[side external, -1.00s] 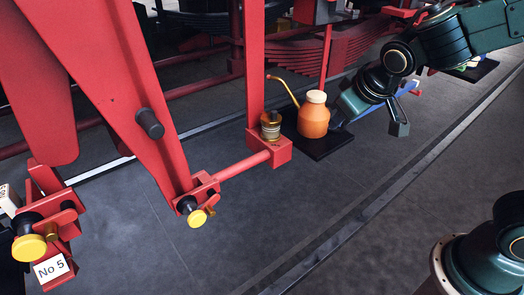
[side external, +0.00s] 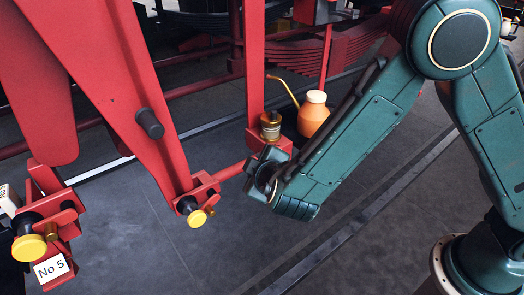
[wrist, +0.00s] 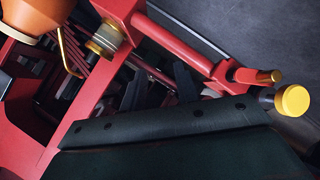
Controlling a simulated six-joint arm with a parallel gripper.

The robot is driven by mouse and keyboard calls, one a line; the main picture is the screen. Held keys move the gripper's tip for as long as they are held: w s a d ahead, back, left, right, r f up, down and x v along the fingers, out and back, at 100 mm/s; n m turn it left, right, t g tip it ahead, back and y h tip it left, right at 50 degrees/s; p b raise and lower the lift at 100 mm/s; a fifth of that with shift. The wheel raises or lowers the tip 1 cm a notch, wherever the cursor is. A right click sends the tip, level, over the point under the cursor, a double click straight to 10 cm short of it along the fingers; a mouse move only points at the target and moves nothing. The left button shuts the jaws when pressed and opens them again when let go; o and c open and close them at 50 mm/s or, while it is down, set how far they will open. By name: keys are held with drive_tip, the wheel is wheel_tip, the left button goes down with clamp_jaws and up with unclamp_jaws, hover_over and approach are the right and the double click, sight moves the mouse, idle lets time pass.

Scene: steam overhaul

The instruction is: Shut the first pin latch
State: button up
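A pin latch with a yellow knob (side external: 197,219) sits on a red bracket at the lower end of the slanting red beam. A second latch with a larger yellow knob (side external: 28,248) is at the far left, above a "No 5" plate (side external: 51,268). The pictures do not tell which latch is the first. My gripper (side external: 264,176) is right of the nearer latch, apart from it, by the red crossbar (side external: 232,169).
A brass-topped oiler (side external: 270,126) stands on the red bracket beyond my wrist. Red uprights and beams close in the left. The grey floor in front is clear.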

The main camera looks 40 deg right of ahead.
sight(212, 214)
drive_tip(key=s+a+f+n+t+y, duration=0.1)
drive_tip(key=a+f+n, duration=0.1)
drive_tip(key=a, duration=0.2)
drive_tip(key=a+f+n+t+y, duration=0.1)
drive_tip(key=a+f+n+y, duration=0.1)
drive_tip(key=a+f, duration=0.1)
drive_tip(key=s+a+f+n+t+y, duration=0.1)
drive_tip(key=a+f+n, duration=0.1)
drive_tip(key=a, duration=0.3)
drive_tip(key=shift+s+a+f+n+t, duration=0.1)
drive_tip(key=shift+s+f+n+t, duration=0.1)
drive_tip(key=shift+f, duration=0.2)
drive_tip(key=shift+s+a+f+n+t, duration=0.1)
drive_tip(key=shift+f+t, duration=0.1)
drive_tip(key=shift+f, duration=0.15)
drive_tip(key=shift+w, duration=0.15)
drive_tip(key=shift+x, duration=1.65)
drive_tip(key=c, duration=0.6)
drive_tip(key=shift+a+r, duration=0.1)
drive_tip(key=shift+r, duration=0.05)
